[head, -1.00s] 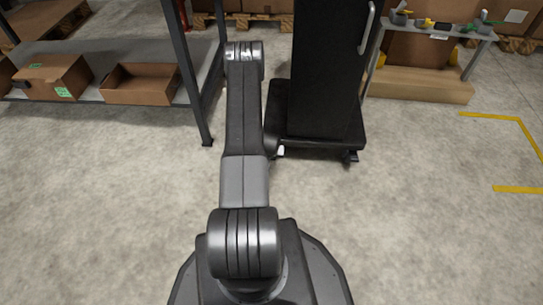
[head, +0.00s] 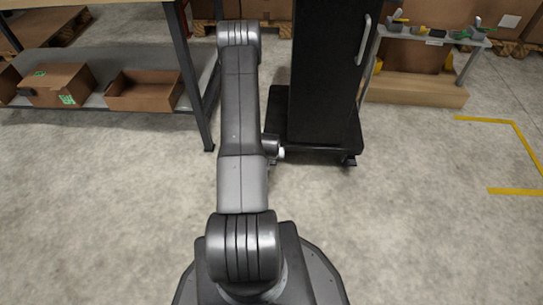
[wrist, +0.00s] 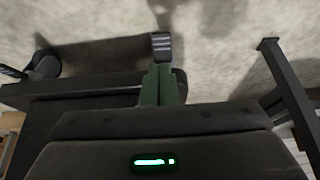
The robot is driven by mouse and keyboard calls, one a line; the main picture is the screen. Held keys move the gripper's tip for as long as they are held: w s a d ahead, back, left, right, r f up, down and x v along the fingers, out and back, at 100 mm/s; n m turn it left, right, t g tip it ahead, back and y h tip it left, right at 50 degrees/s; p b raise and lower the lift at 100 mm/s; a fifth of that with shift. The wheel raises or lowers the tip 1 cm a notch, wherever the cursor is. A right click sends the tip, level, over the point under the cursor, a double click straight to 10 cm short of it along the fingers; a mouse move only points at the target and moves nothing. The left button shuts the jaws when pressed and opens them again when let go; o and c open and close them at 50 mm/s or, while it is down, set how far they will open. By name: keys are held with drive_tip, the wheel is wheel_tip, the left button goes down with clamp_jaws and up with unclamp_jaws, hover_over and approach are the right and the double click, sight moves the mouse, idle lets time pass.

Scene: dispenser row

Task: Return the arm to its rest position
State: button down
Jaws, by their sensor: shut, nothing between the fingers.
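My arm (head: 240,115) reaches forward from my base in the head view, between a shelf rack and a black cart. My gripper (wrist: 161,47) is in the wrist view, its fingers together with nothing between them. It points over bare grey floor. A green light shows on the dark housing behind the fingers. In the head view I cannot make out the fingers.
The black cart (head: 325,75) stands just right of my arm. A small bench (head: 432,39) is at the back right. Floor is clear at front right.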

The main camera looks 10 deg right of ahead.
drive_tip(key=shift+v, duration=0.8)
drive_tip(key=shift+s+f, duration=0.1)
drive_tip(key=shift+f, duration=0.1)
